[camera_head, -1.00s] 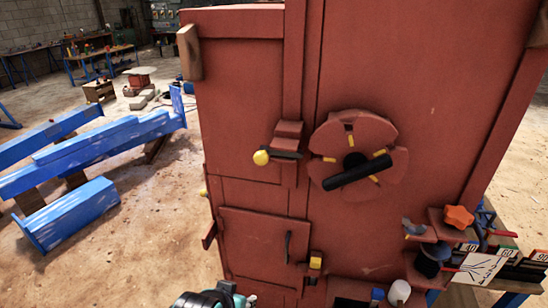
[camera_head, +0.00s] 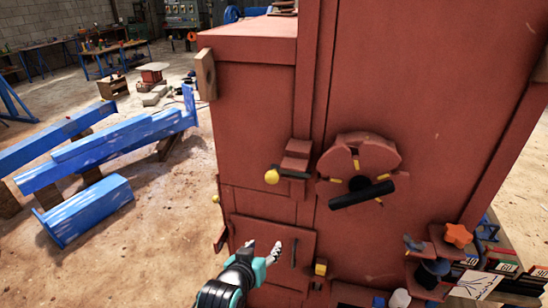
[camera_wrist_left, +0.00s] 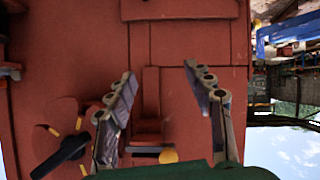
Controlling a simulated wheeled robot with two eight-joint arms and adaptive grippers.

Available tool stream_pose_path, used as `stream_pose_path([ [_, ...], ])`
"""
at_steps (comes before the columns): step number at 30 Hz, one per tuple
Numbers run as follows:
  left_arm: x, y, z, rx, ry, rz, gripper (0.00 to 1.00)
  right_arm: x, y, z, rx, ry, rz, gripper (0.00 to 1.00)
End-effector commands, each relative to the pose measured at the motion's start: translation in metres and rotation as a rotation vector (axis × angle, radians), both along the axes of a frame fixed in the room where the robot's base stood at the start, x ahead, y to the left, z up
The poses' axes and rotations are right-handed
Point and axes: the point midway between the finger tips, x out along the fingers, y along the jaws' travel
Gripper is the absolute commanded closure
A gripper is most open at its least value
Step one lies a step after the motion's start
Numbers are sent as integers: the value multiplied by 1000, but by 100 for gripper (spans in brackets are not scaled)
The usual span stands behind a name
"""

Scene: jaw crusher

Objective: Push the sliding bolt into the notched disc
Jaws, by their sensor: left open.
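The sliding bolt is a dark rod (camera_head: 294,175) with a yellow knob (camera_head: 271,177) at its left end, in a red bracket (camera_head: 297,150) on the red machine's front. The notched disc (camera_head: 358,153) is just right of it, red with yellow marks and a black bar handle (camera_head: 362,195). Whether the rod's tip enters a notch is unclear. My left gripper (camera_head: 263,246) is open and empty, below the bolt. In the left wrist view the knob (camera_wrist_left: 168,156) and disc (camera_wrist_left: 62,140) appear inverted, with the bolt beyond my open fingers (camera_wrist_left: 158,72). My right gripper is not seen.
A small door with a dark handle (camera_head: 294,252) is behind my left gripper. A yellow block (camera_head: 320,268) sits to its right. An orange star knob (camera_head: 458,235) and other parts are at lower right. Blue beams (camera_head: 105,165) lie on the floor at left.

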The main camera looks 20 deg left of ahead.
Motion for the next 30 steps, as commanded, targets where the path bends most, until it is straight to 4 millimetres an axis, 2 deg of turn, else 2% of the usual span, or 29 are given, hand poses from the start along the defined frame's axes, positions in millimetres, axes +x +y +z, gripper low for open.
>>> stream_pose_path([
  [1, 15, 0, 42, -34, -86, 17, 47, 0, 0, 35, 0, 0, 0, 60],
  [3, 29, 1, 74, -81, -205, 38, 47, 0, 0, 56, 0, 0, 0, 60],
  [6, 38, 3, 112, -139, -344, 62, 47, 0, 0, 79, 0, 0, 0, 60],
  [9, 40, 6, 137, -179, -439, 77, 47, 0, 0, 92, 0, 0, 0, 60],
  [12, 40, 8, 148, -200, -489, 85, 47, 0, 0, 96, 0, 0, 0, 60],
  [16, 50, 8, 149, -208, -504, 88, 47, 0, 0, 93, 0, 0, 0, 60],
  [24, 94, 8, 147, -206, -502, 86, 47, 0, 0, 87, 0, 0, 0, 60],
  [30, 114, 8, 148, -205, -501, 86, 47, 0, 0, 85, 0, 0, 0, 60],
])
